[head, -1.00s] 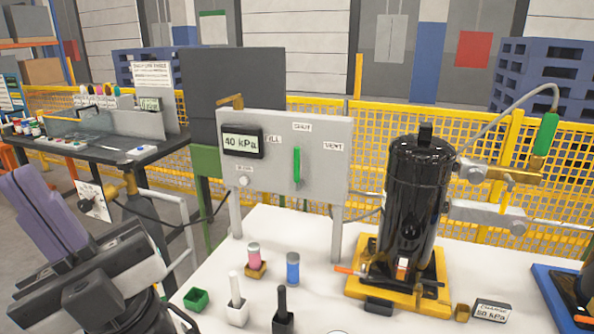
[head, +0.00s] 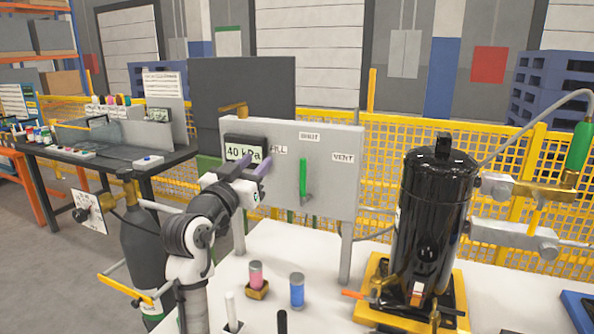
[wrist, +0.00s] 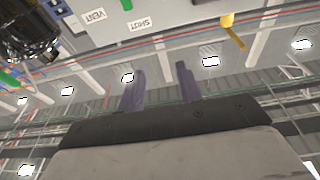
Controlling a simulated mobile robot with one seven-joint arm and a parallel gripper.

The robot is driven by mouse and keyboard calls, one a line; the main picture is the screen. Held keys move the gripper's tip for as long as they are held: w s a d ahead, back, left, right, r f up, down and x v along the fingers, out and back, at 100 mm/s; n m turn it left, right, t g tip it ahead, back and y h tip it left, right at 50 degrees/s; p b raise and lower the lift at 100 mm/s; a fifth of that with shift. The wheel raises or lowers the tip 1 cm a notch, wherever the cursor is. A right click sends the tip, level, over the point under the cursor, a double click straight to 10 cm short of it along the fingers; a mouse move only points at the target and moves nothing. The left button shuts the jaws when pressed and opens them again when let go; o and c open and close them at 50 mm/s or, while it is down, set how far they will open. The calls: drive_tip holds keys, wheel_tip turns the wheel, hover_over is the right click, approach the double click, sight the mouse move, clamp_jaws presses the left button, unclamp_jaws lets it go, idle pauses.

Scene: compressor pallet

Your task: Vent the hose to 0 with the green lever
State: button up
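The green lever (head: 303,178) hangs on the grey panel (head: 335,190), pointing up and down, under the label SHUT. The label VENT (head: 343,157) is to its right; the label on its left is partly hidden. The panel's display (head: 243,148) reads 40 kPa. My gripper (head: 254,165) is in front of the panel, left of the lever and just below the display, apart from the lever.
A black compressor (head: 432,215) stands on a yellow base right of the panel. Pink (head: 256,275) and blue (head: 297,290) cylinders stand on the white table below. A gas cylinder (head: 148,250) stands left of my arm. The space before the lever looks clear.

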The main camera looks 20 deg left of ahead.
sight(301, 168)
drive_tip(key=w+d+f+m+g+h, duration=0.2)
drive_tip(key=w+f+g+h, duration=0.1)
drive_tip(key=f, duration=0.3)
drive_tip(key=p+x, duration=0.4)
drive_tip(key=x, duration=0.9)
drive_tip(key=shift+w+r, duration=0.15)
drive_tip(key=shift+w, duration=0.2)
clamp_jaws()
